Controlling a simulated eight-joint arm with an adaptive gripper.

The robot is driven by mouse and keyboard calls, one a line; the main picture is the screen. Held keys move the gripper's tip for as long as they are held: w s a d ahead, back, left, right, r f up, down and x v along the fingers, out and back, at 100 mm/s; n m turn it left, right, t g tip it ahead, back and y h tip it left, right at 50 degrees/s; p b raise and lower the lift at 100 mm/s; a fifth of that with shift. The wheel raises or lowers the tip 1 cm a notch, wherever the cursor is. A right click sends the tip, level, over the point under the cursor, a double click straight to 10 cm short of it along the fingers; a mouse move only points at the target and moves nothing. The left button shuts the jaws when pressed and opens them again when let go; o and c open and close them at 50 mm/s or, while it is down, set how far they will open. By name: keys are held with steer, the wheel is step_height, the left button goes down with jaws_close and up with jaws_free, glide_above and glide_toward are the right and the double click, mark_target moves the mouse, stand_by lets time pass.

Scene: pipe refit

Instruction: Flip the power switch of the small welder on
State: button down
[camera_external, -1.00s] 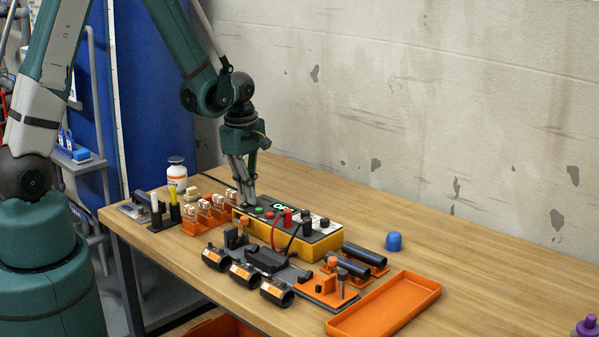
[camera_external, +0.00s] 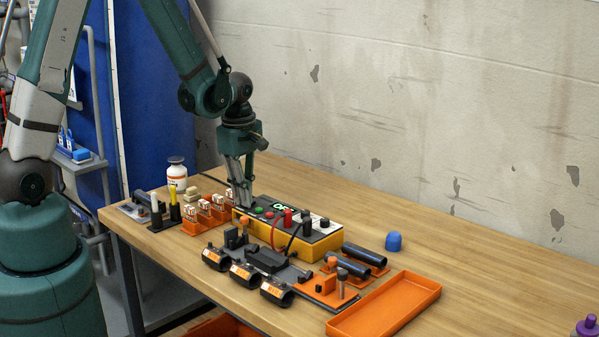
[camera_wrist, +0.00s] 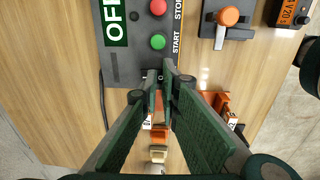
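The small welder (camera_external: 272,229) is a yellow box with a dark top panel on the bench. Its panel (camera_wrist: 136,62) fills the upper middle of the wrist view. Its display (camera_wrist: 114,22) shows green letters, cut off by the frame, that look like OFF. A green START button (camera_wrist: 158,41) and a red STOP button (camera_wrist: 158,7) sit beside it. My gripper (camera_external: 245,205) points down at the panel's left end. In the wrist view its fingertips (camera_wrist: 161,75) are close together, below the green button, over a small round mark. They largely hide the switch area; contact is unclear.
Orange holders (camera_external: 206,217) with white-labelled parts stand just left of the welder. A clamp fixture (camera_external: 265,258) and black pipe fittings (camera_external: 243,274) lie in front. Black pipes (camera_external: 364,255) and an orange tray (camera_external: 385,304) are at right. The bench behind the welder is clear.

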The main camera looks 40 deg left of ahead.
stand_by(0.4)
steer(key=shift+r, duration=0.2)
steer(key=r, duration=0.1)
steer(key=r+p, duration=0.2)
steer(key=shift+s+r, duration=0.3)
step_height(320, 180, up, 10)
steer(key=s+p, duration=0.1)
steer(key=shift+s, duration=0.2)
steer(key=shift+f, duration=0.1)
stand_by(0.4)
steer(key=shift+w+r+t, duration=0.3)
steer(key=shift+w+t, duration=0.2)
steer(key=shift+w, duration=0.25)
steer(key=shift+w+f+b, duration=0.3)
steer(key=shift+f+b, duration=0.05)
steer(key=shift+f, duration=1.95)
steer(key=shift+w+f+b, duration=0.35)
steer(key=shift+f+b, duration=0.05)
steer(key=shift+f, duration=1.95)
steer(key=shift+w+f+b, duration=0.3)
steer(key=shift+f+b, duration=0.05)
steer(key=shift+f, duration=1.95)
